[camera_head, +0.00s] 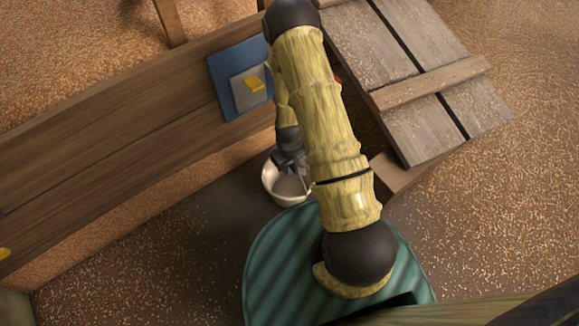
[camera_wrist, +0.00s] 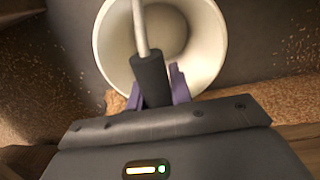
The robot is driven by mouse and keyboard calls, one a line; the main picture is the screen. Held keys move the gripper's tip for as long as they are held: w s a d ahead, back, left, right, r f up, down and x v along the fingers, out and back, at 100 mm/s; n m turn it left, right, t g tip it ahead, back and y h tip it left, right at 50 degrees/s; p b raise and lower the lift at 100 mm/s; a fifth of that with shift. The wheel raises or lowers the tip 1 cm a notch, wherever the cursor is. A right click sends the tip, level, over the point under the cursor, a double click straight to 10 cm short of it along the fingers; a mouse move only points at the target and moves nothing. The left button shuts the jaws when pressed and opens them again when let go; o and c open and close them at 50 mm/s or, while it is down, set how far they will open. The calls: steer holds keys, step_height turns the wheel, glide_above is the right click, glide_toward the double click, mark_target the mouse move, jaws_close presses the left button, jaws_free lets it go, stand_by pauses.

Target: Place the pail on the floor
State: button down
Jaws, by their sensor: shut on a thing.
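The white pail (camera_head: 270,186) is beyond my green base in the head view, partly hidden by my gripper and arm. In the wrist view the pail (camera_wrist: 208,50) is seen from above, with its mouth open and its inside looking empty. My gripper (camera_wrist: 165,88) is shut on the dark grip of the pail's handle (camera_wrist: 148,75), and the pail hangs below it. In the head view my gripper (camera_head: 290,165) is over the pail. The brown floor (camera_head: 150,245) lies around it. I cannot tell whether the pail's bottom touches the floor.
A long wooden wall or beam (camera_head: 110,130) runs along the left and carries a blue panel (camera_head: 228,95) with a yellow switch (camera_head: 254,83). A slatted wooden panel (camera_head: 430,75) leans at the upper right.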

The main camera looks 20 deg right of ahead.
steer(key=shift+f, duration=0.1)
steer(key=c, duration=1.3)
jaws_free()
steer(key=shift+o, duration=0.2)
step_height(320, 180, up, 12)
steer(key=p, duration=0.6)
steer(key=shift+p, duration=0.4)
steer(key=shift+r, duration=0.2)
